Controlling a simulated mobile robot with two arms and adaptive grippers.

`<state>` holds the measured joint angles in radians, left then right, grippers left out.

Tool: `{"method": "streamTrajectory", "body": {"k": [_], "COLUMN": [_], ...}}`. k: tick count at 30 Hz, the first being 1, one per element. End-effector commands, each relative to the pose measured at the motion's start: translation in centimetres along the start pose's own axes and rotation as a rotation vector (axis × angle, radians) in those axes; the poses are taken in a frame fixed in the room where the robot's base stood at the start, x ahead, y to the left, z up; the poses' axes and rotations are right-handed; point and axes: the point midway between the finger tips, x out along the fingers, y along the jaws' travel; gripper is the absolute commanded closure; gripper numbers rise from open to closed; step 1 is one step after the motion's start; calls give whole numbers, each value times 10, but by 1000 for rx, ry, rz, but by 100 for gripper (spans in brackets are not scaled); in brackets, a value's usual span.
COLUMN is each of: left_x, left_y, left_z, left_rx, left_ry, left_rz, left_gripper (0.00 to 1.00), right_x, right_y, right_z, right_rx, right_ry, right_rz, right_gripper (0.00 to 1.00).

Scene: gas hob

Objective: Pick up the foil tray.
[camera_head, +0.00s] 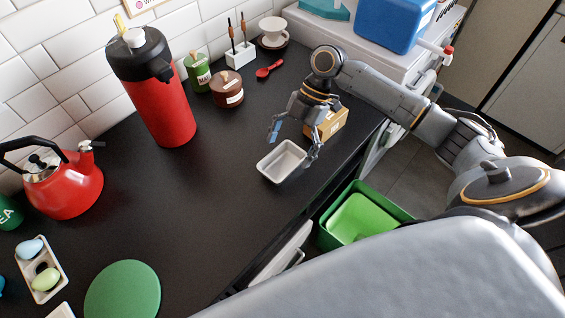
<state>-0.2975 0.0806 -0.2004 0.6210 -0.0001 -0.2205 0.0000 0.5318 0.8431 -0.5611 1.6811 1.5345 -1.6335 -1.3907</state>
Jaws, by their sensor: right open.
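The foil tray (283,160) is a small light-grey rectangular tray on the black worktop, near its front edge. It looks empty. My right gripper (293,146) hangs over the tray with its fingers spread, one on the far left side and one at the right end. It is open and holds nothing. I cannot tell whether the fingers touch the tray. My left gripper is not in view.
A cardboard box (334,124) stands just behind my right gripper. A red airpot (163,100), a brown jar (227,90) and a red spoon (269,70) are farther back. A green bin (325,238) is below the worktop edge. The worktop left of the tray is clear.

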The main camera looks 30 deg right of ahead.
Motion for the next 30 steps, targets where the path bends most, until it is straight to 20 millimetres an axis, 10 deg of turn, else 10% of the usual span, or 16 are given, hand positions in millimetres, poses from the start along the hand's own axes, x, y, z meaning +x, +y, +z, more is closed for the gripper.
{"method": "streamTrajectory", "body": {"k": [14, 21, 30], "left_x": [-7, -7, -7], "left_y": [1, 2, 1], "left_z": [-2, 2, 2], "left_rx": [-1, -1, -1], "left_ry": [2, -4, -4], "left_rz": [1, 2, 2], "left_gripper": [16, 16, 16], "right_x": [37, 37, 37], "right_y": [2, 2, 2], "right_z": [0, 0, 0], "right_rx": [0, 0, 0], "right_ry": [0, 0, 0], "right_rz": [0, 0, 0], "right_gripper": [8, 52, 53]}}
